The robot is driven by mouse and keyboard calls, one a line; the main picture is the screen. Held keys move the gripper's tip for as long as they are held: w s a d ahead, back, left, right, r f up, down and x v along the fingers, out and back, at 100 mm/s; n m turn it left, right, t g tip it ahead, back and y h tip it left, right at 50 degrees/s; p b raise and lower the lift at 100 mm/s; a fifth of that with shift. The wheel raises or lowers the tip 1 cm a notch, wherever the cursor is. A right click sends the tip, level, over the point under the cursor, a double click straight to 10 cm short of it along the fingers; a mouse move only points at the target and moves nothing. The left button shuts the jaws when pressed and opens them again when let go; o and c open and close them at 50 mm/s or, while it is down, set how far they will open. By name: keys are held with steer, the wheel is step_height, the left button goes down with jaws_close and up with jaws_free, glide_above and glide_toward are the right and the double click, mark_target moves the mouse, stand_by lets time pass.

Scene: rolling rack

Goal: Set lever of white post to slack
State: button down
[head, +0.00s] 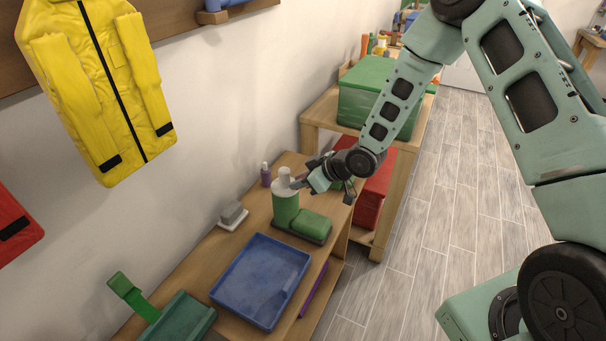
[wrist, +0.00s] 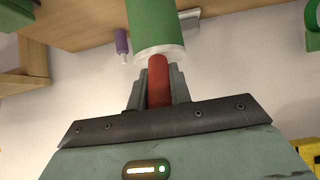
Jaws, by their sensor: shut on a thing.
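The post is a green cylinder (head: 286,209) with a white top (head: 284,180), standing upright on the wooden bench beside a green block. In the wrist view the green cylinder (wrist: 155,24) with its white rim (wrist: 160,53) is close in front of my gripper (wrist: 157,88). A red bar, the lever (wrist: 158,78), meets the white rim and lies between my fingers, which are shut on it. In the head view my gripper (head: 299,184) reaches in from the right at the white top. The red lever cannot be made out there, so its setting is unclear.
A purple bottle (head: 266,175) stands just behind the post. A blue tray (head: 249,246) and a green fixture (head: 182,320) lie nearer on the bench. A green box (head: 372,92) and a red crate (head: 373,190) are on the rack behind. The floor at right is clear.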

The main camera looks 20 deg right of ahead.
steer(key=shift+w+a+r+g+h+p, duration=0.15)
steer(key=shift+w+a+g+h+p, duration=0.05)
steer(key=shift+g+h+p, duration=0.55)
steer(key=c, duration=1.3)
jaws_free()
steer(key=shift+o, duration=0.2)
steer(key=p+v, duration=0.2)
steer(key=v, duration=1.5)
steer(key=shift+s+r, duration=0.1)
steer(key=shift+s, duration=0.05)
